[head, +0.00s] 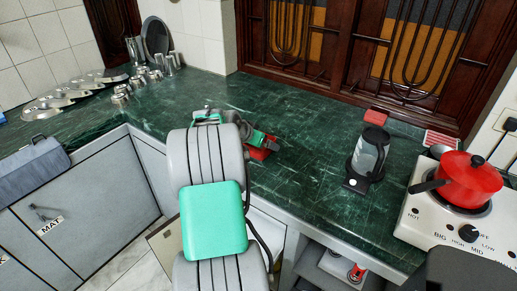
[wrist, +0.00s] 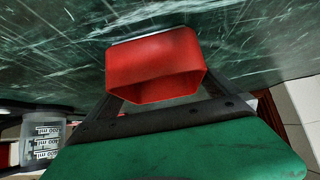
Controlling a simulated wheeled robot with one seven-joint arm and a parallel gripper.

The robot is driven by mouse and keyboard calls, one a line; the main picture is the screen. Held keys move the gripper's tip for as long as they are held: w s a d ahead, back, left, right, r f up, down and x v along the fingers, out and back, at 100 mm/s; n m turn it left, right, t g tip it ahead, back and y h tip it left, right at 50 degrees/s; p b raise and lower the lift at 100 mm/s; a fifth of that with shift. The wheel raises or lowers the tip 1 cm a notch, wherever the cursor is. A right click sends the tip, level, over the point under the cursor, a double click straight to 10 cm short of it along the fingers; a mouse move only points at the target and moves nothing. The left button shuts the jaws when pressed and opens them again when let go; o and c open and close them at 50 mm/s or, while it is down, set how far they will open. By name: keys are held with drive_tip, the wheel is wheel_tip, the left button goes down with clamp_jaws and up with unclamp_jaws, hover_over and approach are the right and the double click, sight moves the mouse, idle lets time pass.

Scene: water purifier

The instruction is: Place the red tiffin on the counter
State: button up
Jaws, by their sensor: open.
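The red tiffin (wrist: 155,62) looks like a small open-topped box in the wrist view, against the green counter (wrist: 60,45). In the head view the tiffin (head: 258,153) is mostly hidden behind my gripper (head: 262,140), above or on the counter (head: 300,140) near its front edge. My gripper (wrist: 163,98) is open, with its dark fingers reaching to either side of the tiffin. I cannot tell whether the fingers touch it. The tiffin appears to rest on the counter, though its contact is partly hidden.
A dark kettle-like appliance (head: 368,155) stands to the right, with a red block (head: 375,117) behind it. A white stove (head: 455,225) carrying a red pot (head: 468,178) is farther right. Metal cups and plates (head: 75,87) are at left. The counter between is clear.

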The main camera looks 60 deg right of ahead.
drive_tip(key=shift+x, duration=0.75)
drive_tip(key=shift+w, duration=0.1)
drive_tip(key=shift+c, duration=0.2)
drive_tip(key=shift+r, duration=0.1)
drive_tip(key=c, duration=1.3)
